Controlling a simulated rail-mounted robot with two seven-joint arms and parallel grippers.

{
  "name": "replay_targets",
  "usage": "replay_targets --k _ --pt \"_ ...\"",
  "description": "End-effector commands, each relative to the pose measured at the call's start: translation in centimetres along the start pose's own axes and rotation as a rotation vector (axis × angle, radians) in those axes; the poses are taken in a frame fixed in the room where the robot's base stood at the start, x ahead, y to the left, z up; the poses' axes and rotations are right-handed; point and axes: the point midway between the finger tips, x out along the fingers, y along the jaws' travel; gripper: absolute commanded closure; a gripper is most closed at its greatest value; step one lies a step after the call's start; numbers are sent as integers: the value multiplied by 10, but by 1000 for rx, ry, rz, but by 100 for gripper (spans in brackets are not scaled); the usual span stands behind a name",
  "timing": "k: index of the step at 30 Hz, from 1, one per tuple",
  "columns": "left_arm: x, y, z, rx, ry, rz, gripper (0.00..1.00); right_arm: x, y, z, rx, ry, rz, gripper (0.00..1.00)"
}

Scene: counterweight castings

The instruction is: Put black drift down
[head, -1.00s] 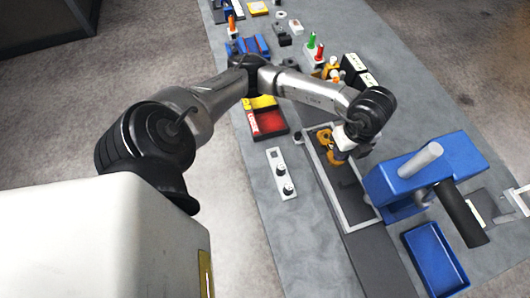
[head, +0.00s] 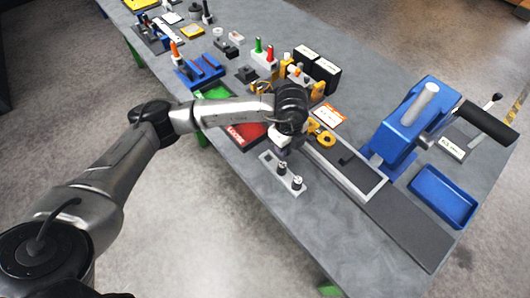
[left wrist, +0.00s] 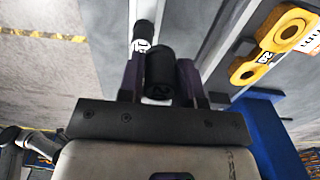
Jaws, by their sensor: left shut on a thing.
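My left gripper (left wrist: 160,85) is shut on a black drift (left wrist: 159,72), a short dark cylinder between the two fingers in the left wrist view. In the head view the left gripper (head: 279,141) is over the far end of a light grey rack (head: 268,160), and the drift is hidden there. Two black-topped pieces (head: 297,183) with pale marks stand on the rack. One black-topped piece (left wrist: 142,34) shows just beyond the held drift in the left wrist view. I cannot tell whether the held drift touches the rack. My right gripper is not in view.
A metal-framed fixture (head: 347,168) lies right of the rack, with a yellow casting (head: 321,136) near its far end. A blue press (head: 405,125) and blue tray (head: 443,194) stand further right. A red tray (head: 247,135) is left of the gripper. Bench near the rack's front is clear.

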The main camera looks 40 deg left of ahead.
Motion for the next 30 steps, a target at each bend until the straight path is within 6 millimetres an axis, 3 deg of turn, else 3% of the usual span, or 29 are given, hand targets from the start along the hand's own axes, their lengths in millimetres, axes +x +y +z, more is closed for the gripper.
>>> replay_targets --k 3,10,17,26,30 --pt "14 9 22 -3 -1 0 95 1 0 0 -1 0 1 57" --pt "29 19 46 0 0 -1 95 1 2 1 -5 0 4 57" --pt "35 21 51 0 1 -1 95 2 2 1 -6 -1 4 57" --pt "69 21 51 0 1 1 95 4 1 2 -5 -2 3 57" --pt "73 20 50 1 1 -2 95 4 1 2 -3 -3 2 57"
